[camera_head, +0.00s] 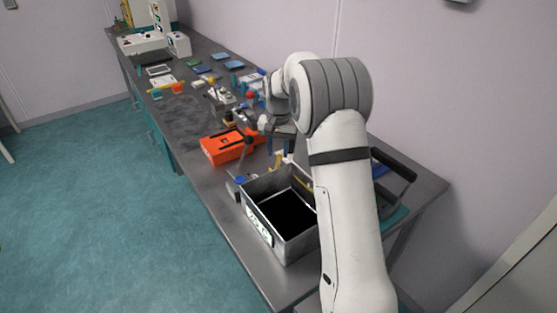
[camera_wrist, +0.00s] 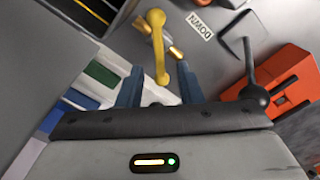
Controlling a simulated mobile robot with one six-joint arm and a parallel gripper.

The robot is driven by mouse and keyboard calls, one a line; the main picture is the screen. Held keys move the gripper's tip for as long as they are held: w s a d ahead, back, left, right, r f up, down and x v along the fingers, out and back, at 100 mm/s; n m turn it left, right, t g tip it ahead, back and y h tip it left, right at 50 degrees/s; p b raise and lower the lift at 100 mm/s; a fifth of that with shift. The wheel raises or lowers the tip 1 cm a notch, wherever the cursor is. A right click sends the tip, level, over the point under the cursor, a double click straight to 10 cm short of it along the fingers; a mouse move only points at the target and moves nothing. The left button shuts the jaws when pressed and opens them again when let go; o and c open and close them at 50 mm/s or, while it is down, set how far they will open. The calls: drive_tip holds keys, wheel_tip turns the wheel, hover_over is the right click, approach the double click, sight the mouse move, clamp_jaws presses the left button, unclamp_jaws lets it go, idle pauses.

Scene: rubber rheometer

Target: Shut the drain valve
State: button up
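A yellow lever handle (camera_wrist: 157,45), which looks like the drain valve's, shows in the wrist view with a brass-coloured fitting (camera_wrist: 175,52) beside it. My gripper (camera_wrist: 160,72) is open, with its blue fingers apart. The lever's lower end appears between them, with gaps on both sides; I cannot tell its depth. In the head view my gripper (camera_head: 279,147) is above the bench, behind the open metal tank (camera_head: 256,218). A small yellow part (camera_head: 277,161) shows just below it. My arm hides part of the tank's right side.
An orange box (camera_head: 222,150) stands left of my gripper. A dark lever with a ball (camera_wrist: 255,96) is near it in the wrist view. A label reading "DOWN" (camera_wrist: 201,25) lies beyond the yellow lever. The bench (camera_head: 190,120) holds many small items farther back.

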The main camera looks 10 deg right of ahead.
sight(278, 161)
drive_tip(key=shift+r, duration=1.15)
drive_tip(key=r+p, duration=0.1)
drive_tip(key=p, duration=0.3)
drive_tip(key=shift+w, duration=0.1)
drive_tip(key=p, duration=0.2)
drive_tip(key=shift+p, duration=0.35)
wheel_tip(278, 161, down, 9)
drive_tip(key=shift+r+p, duration=0.2)
drive_tip(key=shift+p, duration=0.7)
clamp_jaws()
